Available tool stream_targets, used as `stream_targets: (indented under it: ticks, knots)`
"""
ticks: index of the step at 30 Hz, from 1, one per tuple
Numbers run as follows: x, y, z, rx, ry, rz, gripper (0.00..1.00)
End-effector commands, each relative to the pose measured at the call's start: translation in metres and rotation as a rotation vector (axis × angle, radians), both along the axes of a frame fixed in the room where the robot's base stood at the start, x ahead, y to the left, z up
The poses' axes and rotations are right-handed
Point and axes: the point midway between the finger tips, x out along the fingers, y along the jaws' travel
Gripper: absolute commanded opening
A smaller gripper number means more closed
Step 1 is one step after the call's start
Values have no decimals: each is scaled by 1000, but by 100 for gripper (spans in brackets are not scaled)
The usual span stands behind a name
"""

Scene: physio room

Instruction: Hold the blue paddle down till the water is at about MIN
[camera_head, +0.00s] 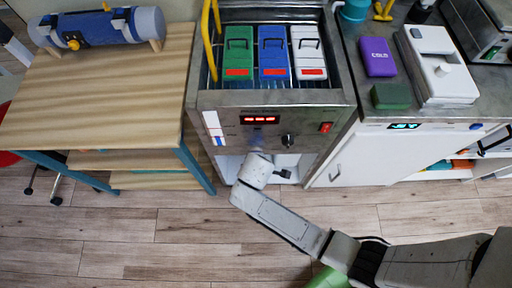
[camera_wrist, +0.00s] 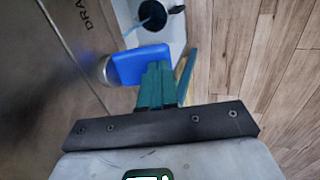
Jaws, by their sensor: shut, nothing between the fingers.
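The blue paddle (camera_wrist: 138,64) sticks out from the steel front of the tank (camera_head: 235,98) in the wrist view, on a round metal mount. My gripper (camera_wrist: 160,70) is shut and empty, its teal fingers against or just over the paddle's near right edge; I cannot tell how firmly they touch. In the head view my wrist hides the paddle and fingers at the tank's lower front. A narrow level gauge (camera_head: 213,128) with white, red and blue parts is on the tank's front left; its marks are too small to read. Letters "DRA" (camera_wrist: 88,22) show beside the paddle.
A dark round opening (camera_wrist: 160,14) with blue in it lies beyond the paddle. Green, blue and white packs (camera_head: 272,60) stand in the tank. A wooden table (camera_head: 110,90) is at left, a counter with a white box (camera_head: 437,75) at right.

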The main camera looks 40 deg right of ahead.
Motion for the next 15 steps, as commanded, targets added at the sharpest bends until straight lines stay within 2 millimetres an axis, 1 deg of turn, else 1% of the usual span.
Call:
stream_targets:
  ticks: [7,15]
  knots:
    - [-1,0,1,-1,2,-1,0]
    - [-1,0,12,-1,2,-1,0]
